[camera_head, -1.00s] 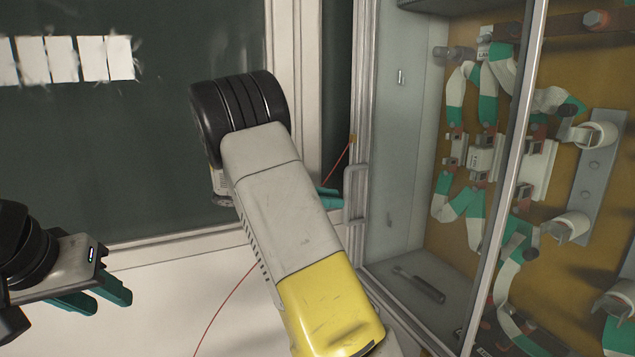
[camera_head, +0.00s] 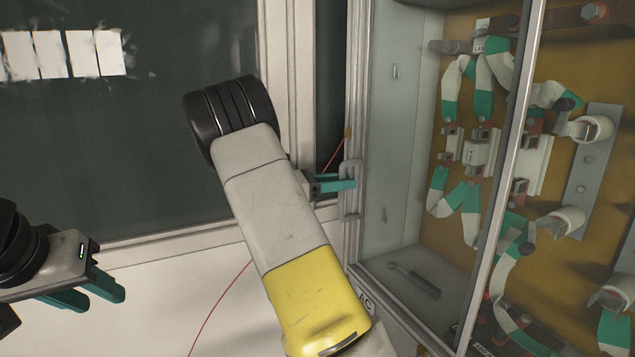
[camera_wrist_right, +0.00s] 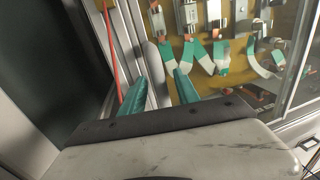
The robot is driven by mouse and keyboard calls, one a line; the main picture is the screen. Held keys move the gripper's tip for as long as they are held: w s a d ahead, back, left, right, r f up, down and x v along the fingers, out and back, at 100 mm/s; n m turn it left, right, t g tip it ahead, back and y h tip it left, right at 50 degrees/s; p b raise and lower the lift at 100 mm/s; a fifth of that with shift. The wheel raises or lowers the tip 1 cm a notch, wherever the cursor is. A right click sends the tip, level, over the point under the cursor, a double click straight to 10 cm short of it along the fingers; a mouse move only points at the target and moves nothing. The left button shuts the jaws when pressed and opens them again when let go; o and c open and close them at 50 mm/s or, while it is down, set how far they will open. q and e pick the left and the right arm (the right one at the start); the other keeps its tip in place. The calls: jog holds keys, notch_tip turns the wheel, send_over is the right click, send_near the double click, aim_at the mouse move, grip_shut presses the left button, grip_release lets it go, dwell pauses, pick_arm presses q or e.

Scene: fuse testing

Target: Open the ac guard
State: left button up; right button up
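The AC guard is a framed glass panel (camera_head: 405,130) over the electrical cabinet, with a pale vertical handle (camera_head: 351,205) on its left frame. It looks closed. An "AC" label (camera_head: 366,302) sits below. My right gripper (camera_head: 335,184) is at the handle, partly hidden behind my own arm. In the right wrist view its teal fingers (camera_wrist_right: 158,92) stand apart, with the rounded grey handle (camera_wrist_right: 154,62) seen between them and gaps on both sides; contact is not visible. My left gripper (camera_head: 88,290) is open and empty at the lower left.
Behind the glass are green-and-white cables (camera_head: 466,199) and metal fuse clips (camera_head: 575,221). A thin red wire (camera_head: 222,300) runs behind my right arm. A dark board with white paper strips (camera_head: 82,53) fills the left. Open space lies around my left gripper.

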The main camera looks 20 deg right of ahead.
grip_shut()
dwell(1.4)
